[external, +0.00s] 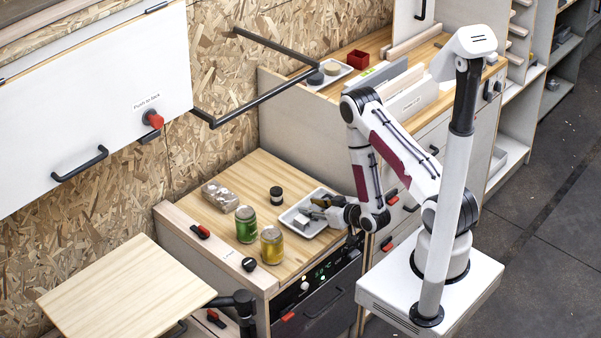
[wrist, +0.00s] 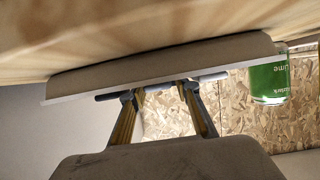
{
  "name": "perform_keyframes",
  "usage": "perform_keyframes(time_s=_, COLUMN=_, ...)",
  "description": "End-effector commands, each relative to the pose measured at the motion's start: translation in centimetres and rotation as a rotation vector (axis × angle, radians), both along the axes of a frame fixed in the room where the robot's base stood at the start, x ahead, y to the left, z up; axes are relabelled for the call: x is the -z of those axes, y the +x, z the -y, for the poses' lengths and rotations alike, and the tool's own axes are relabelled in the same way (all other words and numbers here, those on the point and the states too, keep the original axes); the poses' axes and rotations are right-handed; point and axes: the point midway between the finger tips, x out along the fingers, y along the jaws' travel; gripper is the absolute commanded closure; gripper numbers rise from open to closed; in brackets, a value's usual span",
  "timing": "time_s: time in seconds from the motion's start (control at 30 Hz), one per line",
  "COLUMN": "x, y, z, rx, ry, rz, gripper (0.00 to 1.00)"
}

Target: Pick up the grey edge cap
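The grey edge cap (external: 301,222) appears to be the small pale grey block in the white tray (external: 292,230) on the wooden counter. My gripper (external: 314,208) reaches low over the tray from the right, with its tips close to the block. The wrist view looks upside down: the tray (wrist: 235,52) hangs across the top, and my gripper (wrist: 160,92) has its two fingers apart below it. A small pale piece shows between the fingertips; I cannot tell whether it touches them.
The green can (wrist: 268,80) also shows in the wrist view. A higher cabinet (external: 300,125) rises behind the counter.

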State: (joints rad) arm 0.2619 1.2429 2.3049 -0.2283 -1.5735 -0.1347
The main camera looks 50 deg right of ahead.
Motion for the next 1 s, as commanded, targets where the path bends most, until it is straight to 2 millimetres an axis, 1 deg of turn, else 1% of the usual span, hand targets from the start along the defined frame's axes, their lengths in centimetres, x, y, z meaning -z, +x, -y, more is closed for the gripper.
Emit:
perform_keyframes(time_s=0.03, x=0.0, y=0.0, z=0.0, rx=0.0, ry=0.0, rz=0.0, gripper=0.74)
perform_keyframes(time_s=0.1, x=0.0, y=0.0, z=0.0, rx=0.0, ry=0.0, rz=0.0, gripper=0.89)
perform_keyframes(time_s=0.47, x=0.0, y=0.0, z=0.0, rx=0.0, ry=0.0, rz=0.0, gripper=0.9)
perform_keyframes(time_s=0.67, x=-0.4, y=0.0, z=0.0, rx=0.0, ry=0.0, rz=0.0, gripper=0.9)
perform_keyframes(time_s=0.87, x=-1.5, y=0.1, z=0.0, rx=0.0, ry=0.0, rz=0.001, gripper=0.9)
perform_keyframes(time_s=1.0, x=-2.8, y=0.0, z=0.0, rx=0.0, ry=0.0, rz=0.002, gripper=0.9)
